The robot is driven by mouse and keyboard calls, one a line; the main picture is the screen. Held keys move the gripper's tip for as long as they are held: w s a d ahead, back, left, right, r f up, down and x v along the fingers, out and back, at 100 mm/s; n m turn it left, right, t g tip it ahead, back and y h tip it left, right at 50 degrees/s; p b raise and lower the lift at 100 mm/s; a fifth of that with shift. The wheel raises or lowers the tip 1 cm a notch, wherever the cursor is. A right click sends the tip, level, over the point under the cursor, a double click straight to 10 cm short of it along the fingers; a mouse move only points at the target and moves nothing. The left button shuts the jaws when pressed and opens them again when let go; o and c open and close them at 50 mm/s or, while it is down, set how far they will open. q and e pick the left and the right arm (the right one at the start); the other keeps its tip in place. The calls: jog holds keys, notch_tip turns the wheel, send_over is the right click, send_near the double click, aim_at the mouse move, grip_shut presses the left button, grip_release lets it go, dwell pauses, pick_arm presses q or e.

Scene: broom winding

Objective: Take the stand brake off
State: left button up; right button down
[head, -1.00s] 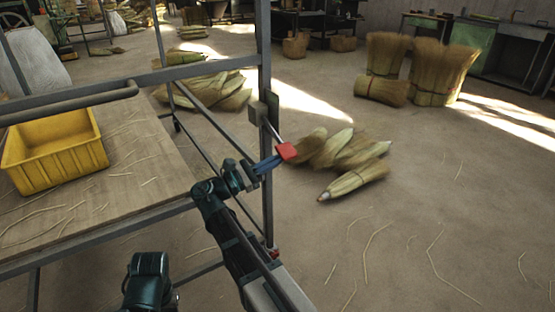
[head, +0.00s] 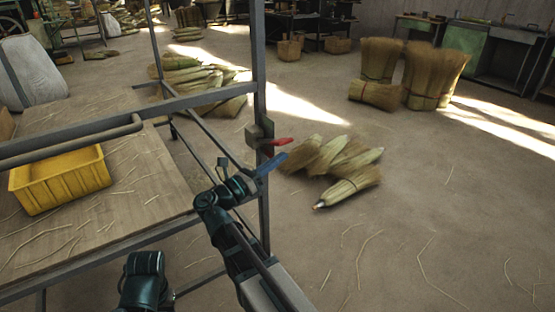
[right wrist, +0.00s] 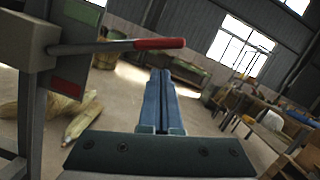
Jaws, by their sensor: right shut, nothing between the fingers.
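The stand brake is a lever with a red grip (head: 280,141), mounted at a grey block (head: 253,134) on the stand's upright post. The lever points right, about level in the head view. In the right wrist view the red grip (right wrist: 158,43) tilts little, and the plate behind has a green patch (right wrist: 82,10) above and a red patch (right wrist: 66,88) below. My right gripper (head: 277,160) is shut and empty, just below the red grip in the head view. Its blue fingers (right wrist: 158,100) appear apart from the grip. My left gripper is not in view.
The metal stand frame (head: 190,100) crosses over a wooden tabletop (head: 130,185) with a yellow bin (head: 62,180). Brooms (head: 340,165) lie on the floor behind the lever. Upright broom bundles (head: 435,75) stand farther back. The floor at right is mostly clear.

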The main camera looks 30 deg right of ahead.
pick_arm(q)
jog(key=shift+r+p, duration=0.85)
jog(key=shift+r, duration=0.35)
pick_arm(e)
jog(key=shift+w+r+n, duration=0.25)
jog(key=shift+r+n, duration=0.15)
jog(key=shift+r, duration=0.7)
jog(key=shift+r, duration=0.1)
notch_tip(320, 180, down, 5)
jog(key=s+b, duration=0.2)
jog(key=b, duration=0.3)
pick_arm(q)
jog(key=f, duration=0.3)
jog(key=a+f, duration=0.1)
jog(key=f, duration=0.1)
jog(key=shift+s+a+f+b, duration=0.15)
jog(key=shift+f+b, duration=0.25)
pick_arm(e)
jog(key=r+v, duration=0.1)
jog(key=v, duration=0.8)
jog(key=shift+a, duration=0.4)
